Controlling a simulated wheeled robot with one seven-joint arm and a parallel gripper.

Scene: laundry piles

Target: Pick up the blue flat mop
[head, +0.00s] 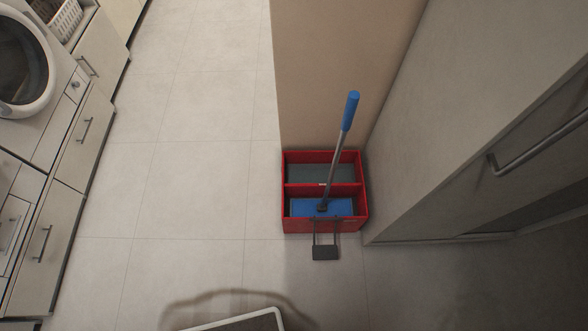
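The blue flat mop (337,157) stands in a red two-compartment bucket (304,224) on the floor. Its blue flat head (339,208) lies in the near compartment. Its grey pole rises from there, tilted slightly right, to a blue grip (351,110) at the top. The far compartment holds a dark grey-green surface. A dark bracket with a flat plate (325,252) sticks out from the near side of the bucket. My gripper is not in view.
A beige wall (330,60) stands directly behind the bucket. A grey cabinet with a bar handle (540,143) stands close on the right. White cabinets and a washing machine (22,65) line the left. The tiled floor (180,180) between is clear.

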